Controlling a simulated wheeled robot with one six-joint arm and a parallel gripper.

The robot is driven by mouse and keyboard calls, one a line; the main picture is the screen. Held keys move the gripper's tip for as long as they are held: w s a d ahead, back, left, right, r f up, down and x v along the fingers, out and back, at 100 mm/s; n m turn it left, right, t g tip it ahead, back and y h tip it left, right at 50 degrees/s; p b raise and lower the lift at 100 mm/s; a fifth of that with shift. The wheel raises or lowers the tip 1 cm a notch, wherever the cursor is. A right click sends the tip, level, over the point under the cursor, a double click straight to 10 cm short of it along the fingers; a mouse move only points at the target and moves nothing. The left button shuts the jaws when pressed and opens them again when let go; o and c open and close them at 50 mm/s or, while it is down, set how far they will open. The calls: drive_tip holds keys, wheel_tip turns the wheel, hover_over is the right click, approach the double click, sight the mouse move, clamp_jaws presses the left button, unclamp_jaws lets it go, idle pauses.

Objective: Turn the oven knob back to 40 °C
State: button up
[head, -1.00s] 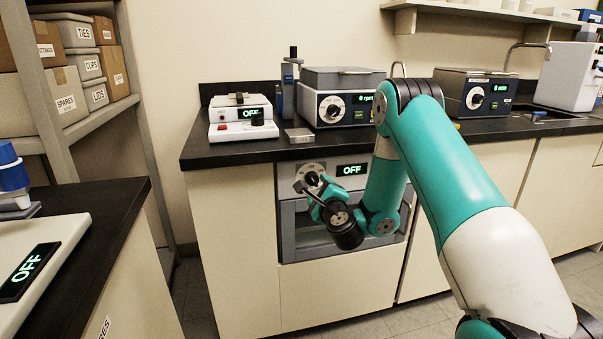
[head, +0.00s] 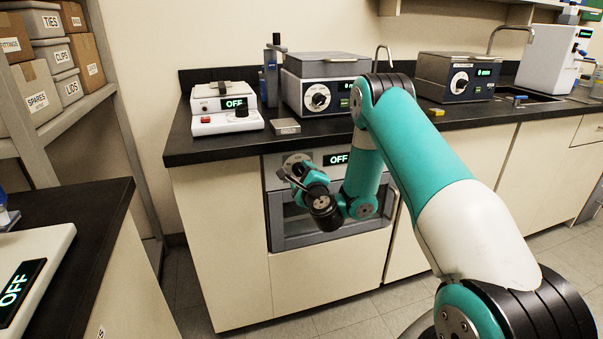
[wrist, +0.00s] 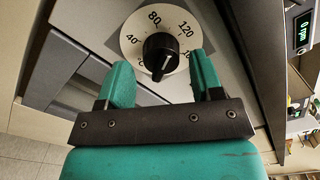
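The oven (head: 277,231) is built into the cabinet under the counter, and its display (head: 338,159) reads OFF. Its dial (head: 297,160) shows just above my gripper (head: 296,178), which hides the knob in the head view. In the wrist view the black oven knob (wrist: 160,54) sits on a pale round dial (wrist: 131,36) marked 40, 80 and 120, with other marks partly hidden. A pale line shows on the knob; its exact setting is hard to read. In that view my gripper (wrist: 161,62) is open, with one green finger on each side of the knob. Contact cannot be told.
On the counter above stand a white device (head: 225,122) with an OFF display, a grey boxed instrument (head: 325,97) with its own dial, and another dark one (head: 457,80). A shelf of boxes is at the left. The floor before the oven is clear.

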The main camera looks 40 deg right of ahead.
clamp_jaws()
drive_tip(key=n, duration=0.6)
drive_tip(key=n, duration=0.3)
drive_tip(key=shift+r, duration=0.1)
drive_tip(key=n+p, duration=0.1)
drive_tip(key=n, duration=0.2)
drive_tip(key=shift+c, duration=1.8)
unclamp_jaws()
drive_tip(key=shift+f+b, duration=0.2)
drive_tip(key=shift+b, duration=0.1)
drive_tip(key=b+v, duration=0.8)
drive_tip(key=b, duration=0.3)
